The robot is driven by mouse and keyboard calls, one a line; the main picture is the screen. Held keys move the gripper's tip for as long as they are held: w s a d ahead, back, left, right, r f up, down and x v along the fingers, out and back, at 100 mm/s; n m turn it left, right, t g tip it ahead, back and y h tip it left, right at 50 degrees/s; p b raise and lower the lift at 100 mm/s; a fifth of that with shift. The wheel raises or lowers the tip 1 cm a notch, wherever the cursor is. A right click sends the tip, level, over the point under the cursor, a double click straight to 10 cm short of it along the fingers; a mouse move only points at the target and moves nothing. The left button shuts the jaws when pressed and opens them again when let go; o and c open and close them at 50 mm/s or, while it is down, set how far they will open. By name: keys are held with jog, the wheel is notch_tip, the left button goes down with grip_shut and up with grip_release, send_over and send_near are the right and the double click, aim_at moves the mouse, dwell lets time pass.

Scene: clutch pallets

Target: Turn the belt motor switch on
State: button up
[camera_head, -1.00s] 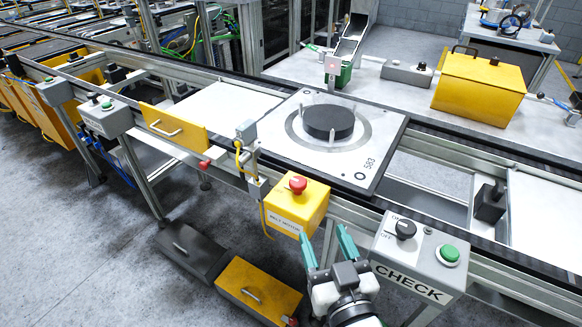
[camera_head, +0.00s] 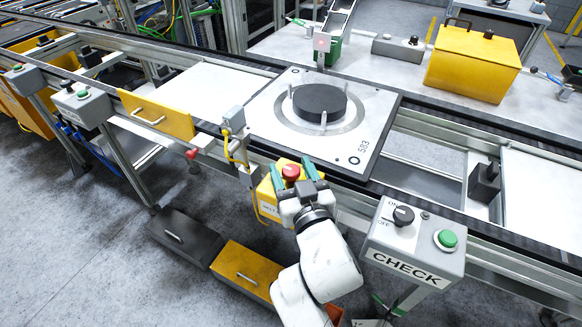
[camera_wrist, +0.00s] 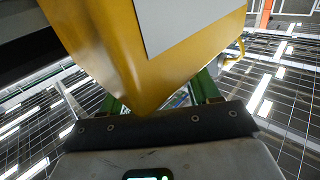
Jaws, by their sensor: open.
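The yellow belt motor box (camera_head: 267,196) hangs at the conveyor's front edge with a red mushroom knob (camera_head: 291,172) on top. Its white label is partly hidden by my gripper. My gripper (camera_head: 293,170) is open, with its green fingers pointing up at the box, one on either side of the knob in the head view. I cannot tell whether they touch it. In the wrist view the yellow box (camera_wrist: 110,45) and its white label (camera_wrist: 185,20) loom close, and a lower corner covers part of the space between the fingers.
A grey CHECK box (camera_head: 415,245) with a black ON/OFF rotary switch (camera_head: 403,215) and green button (camera_head: 446,239) stands to the right. A pallet (camera_head: 350,150) with a black disc lies on the conveyor behind. Black and yellow drawers (camera_head: 250,270) sit below left.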

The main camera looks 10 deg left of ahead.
jog(key=shift+w+a, duration=0.15)
jog(key=shift+w, duration=0.15)
jog(key=shift+c, duration=0.2)
jog(key=c, duration=0.9)
